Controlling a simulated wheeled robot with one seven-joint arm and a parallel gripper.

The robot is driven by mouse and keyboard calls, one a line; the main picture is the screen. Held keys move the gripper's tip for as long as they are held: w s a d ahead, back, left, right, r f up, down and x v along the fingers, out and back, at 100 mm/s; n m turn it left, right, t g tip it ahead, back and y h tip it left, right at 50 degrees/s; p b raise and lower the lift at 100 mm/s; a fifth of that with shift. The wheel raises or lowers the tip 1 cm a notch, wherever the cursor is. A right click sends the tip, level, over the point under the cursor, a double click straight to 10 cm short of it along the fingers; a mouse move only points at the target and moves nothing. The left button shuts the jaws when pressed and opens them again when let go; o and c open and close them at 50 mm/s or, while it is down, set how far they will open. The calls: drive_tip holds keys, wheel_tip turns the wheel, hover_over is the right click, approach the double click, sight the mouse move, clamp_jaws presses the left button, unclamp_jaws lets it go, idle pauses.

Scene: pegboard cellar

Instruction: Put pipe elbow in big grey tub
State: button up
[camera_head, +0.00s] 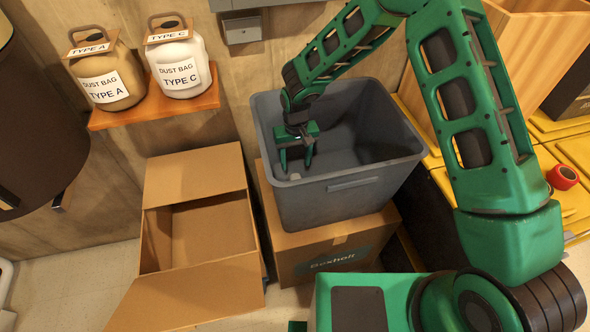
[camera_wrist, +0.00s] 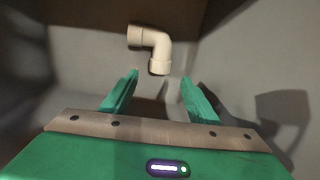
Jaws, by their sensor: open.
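The big grey tub (camera_head: 345,190) stands upright on a closed cardboard box. My gripper (camera_head: 296,166) points down inside the tub, near its left front corner, with its fingers apart. In the wrist view, the cream pipe elbow (camera_wrist: 150,48) is just beyond the open fingertips of my gripper (camera_wrist: 160,78), with grey tub walls around it. It is not between the fingers. A small pale part of the pipe elbow (camera_head: 295,177) shows just below the fingertips in the head view, inside the tub's rim. Whether the elbow rests on the tub floor I cannot tell.
An open cardboard box (camera_head: 200,265) is left of the tub. A shelf (camera_head: 155,109) above it holds the type A dust bag jar (camera_head: 106,80) and the type C jar (camera_head: 181,72). A red tape roll (camera_head: 563,177) lies on a yellow surface at right.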

drive_tip(key=shift+r, duration=1.45)
drive_tip(key=w+d+r+m+h, duration=0.1)
drive_tip(key=d+r, duration=0.9)
drive_tip(key=d, duration=0.3)
drive_tip(key=s+d+r+m, duration=0.1)
drive_tip(key=s+d+r, duration=0.2)
drive_tip(key=d, duration=0.4)
drive_tip(key=s+d+r+m, duration=0.1)
drive_tip(key=s+d+r, duration=0.3)
drive_tip(key=d+r, duration=0.2)
drive_tip(key=s+d+r+m, duration=0.2)
drive_tip(key=s+d+r, duration=0.2)
drive_tip(key=d, duration=0.4)
drive_tip(key=shift+d+r+h, duration=0.3)
drive_tip(key=shift+r+h, duration=0.1)
drive_tip(key=shift+r, duration=0.25)
drive_tip(key=s+d+r+m, duration=0.1)
drive_tip(key=s+d, duration=0.1)
drive_tip(key=s, duration=0.6)
drive_tip(key=s+d+r+m+y, duration=0.1)
drive_tip(key=s+d+r+m, duration=0.1)
drive_tip(key=s, duration=0.5)
drive_tip(key=s+d+r+m+y, duration=0.1)
drive_tip(key=s+d, duration=0.3)
drive_tip(key=s, duration=0.4)
drive_tip(key=shift+s+r+m, duration=0.3)
drive_tip(key=shift+r, duration=0.15)
